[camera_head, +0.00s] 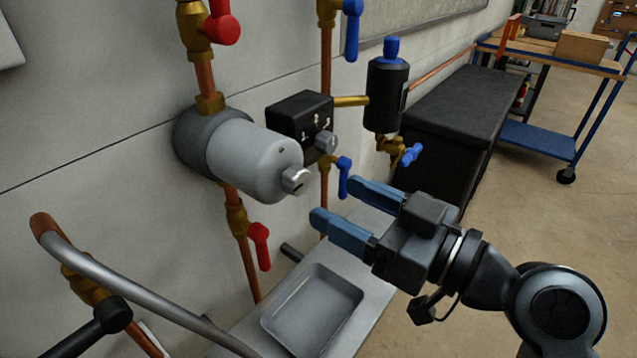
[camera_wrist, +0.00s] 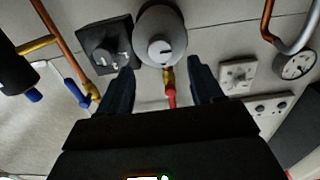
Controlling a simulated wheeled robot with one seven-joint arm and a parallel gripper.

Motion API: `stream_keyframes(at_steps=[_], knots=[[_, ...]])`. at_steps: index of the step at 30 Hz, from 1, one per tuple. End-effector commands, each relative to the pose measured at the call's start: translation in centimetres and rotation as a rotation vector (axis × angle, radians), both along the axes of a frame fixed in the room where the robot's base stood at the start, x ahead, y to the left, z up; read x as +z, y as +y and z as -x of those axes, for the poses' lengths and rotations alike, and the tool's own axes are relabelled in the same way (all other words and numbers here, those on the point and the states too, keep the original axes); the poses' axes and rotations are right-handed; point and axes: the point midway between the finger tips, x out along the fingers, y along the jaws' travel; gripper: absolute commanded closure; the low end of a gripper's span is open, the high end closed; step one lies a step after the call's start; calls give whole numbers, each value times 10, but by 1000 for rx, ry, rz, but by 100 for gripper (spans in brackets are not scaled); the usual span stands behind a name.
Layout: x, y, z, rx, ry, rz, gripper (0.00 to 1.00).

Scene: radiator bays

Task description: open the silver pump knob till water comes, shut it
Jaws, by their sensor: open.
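The silver pump knob (camera_head: 296,180) sits on the front end of the grey pump body (camera_head: 245,160), which juts from the wall on a copper pipe. In the wrist view the knob (camera_wrist: 160,51) faces me with a dark slot line across it. My gripper (camera_head: 335,201) is open and empty, with blue fingers. It is to the right of the knob and apart from it in the head view. In the wrist view the knob appears between and beyond the two fingertips. No water shows.
A black control box (camera_head: 300,115) with its own knob is beside the pump. Red-handled valves (camera_head: 222,28) (camera_head: 260,245) sit above and below it. A blue-handled valve (camera_head: 344,177) is near my fingers. A grey tray (camera_head: 312,308) lies below.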

Motion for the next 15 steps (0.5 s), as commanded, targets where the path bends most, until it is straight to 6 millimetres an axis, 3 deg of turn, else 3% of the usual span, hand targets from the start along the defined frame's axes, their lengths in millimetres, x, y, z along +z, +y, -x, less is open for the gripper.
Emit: stream_keyframes(at_steps=[9,15], knots=[[1,38,-29,0,1,-1,34],[0,51,-39,-2,1,0,34]])
